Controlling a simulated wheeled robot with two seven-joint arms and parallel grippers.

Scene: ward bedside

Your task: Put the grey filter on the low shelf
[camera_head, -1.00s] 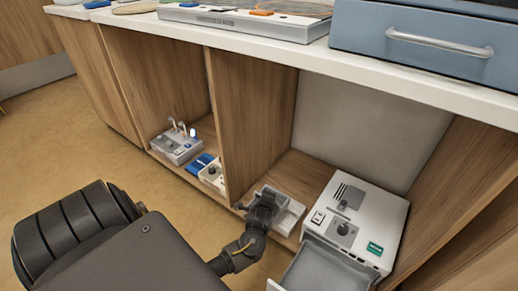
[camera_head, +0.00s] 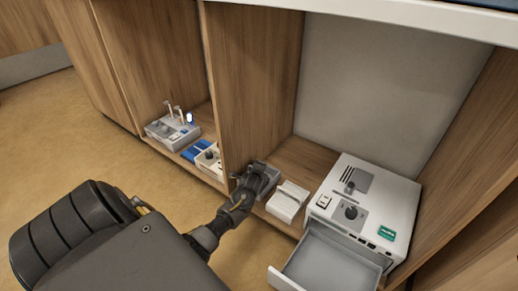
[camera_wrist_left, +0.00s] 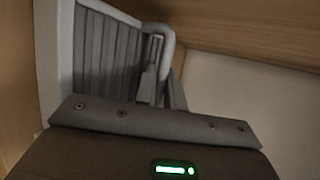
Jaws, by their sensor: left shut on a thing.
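The grey filter (camera_head: 268,178) is by the wooden partition, at the left of the low shelf (camera_head: 304,156). In the left wrist view the filter (camera_wrist_left: 105,52) shows grey pleats, a pale frame and a looped handle (camera_wrist_left: 168,50). My left gripper (camera_head: 246,184) is shut on the filter, with its fingers at the handle in the left wrist view. The gripper covers part of the filter in the head view. I cannot tell whether the filter's underside touches the shelf. My right gripper is not in view.
A white block (camera_head: 288,202) sits right of the filter. Beyond it is a white machine (camera_head: 371,190) with its grey drawer (camera_head: 330,268) pulled out. The wooden partition (camera_head: 252,85) stands close on the left. Shelf behind the block is bare. Small devices (camera_head: 172,130) fill the left compartment.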

